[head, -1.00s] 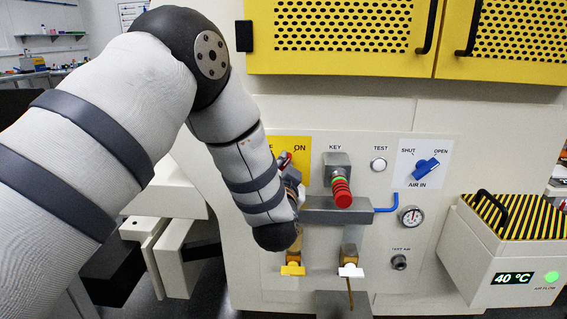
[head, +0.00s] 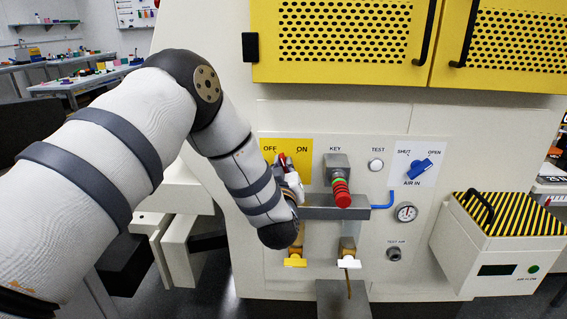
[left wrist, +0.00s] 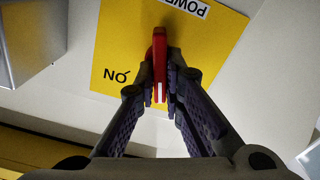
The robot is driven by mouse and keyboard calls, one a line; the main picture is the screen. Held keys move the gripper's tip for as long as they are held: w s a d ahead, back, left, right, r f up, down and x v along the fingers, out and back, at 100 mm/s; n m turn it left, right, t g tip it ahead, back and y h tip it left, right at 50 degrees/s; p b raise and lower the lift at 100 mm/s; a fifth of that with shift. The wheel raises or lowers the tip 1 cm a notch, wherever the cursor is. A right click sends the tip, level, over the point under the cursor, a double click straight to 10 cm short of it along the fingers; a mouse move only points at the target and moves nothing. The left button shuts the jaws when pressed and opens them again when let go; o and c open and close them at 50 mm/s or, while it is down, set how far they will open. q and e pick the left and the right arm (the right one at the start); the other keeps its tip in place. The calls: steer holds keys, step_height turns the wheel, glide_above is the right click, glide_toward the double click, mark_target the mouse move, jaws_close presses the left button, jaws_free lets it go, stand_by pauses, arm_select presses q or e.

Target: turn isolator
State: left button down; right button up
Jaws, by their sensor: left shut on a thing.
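The isolator's red handle (head: 282,159) sits on a yellow plate (head: 268,143) marked OFF and ON, on the machine's front panel. In the left wrist view the handle (left wrist: 160,50) stands between my left gripper's (left wrist: 160,78) two dark fingers, which are closed on its sides. In that view the yellow plate (left wrist: 120,45) shows behind it with its ON lettering upside down. In the head view my left arm and gripper (head: 285,167) cover the lower part of the plate, so the handle's exact angle is hard to tell. My right gripper is not in view.
A grey block (head: 335,212) juts out below the key. Yellow perforated doors (head: 345,70) are above.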

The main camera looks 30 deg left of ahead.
arm_select(q)
steer(key=n+p, duration=0.1)
steer(key=n, duration=0.3)
steer(key=shift+a+n, duration=0.15)
steer(key=shift+n, duration=0.25)
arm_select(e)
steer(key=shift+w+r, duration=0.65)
arm_select(q)
steer(key=c, duration=1.7)
jaws_free()
steer(key=shift+s+f, duration=0.1)
steer(key=v, duration=1.2)
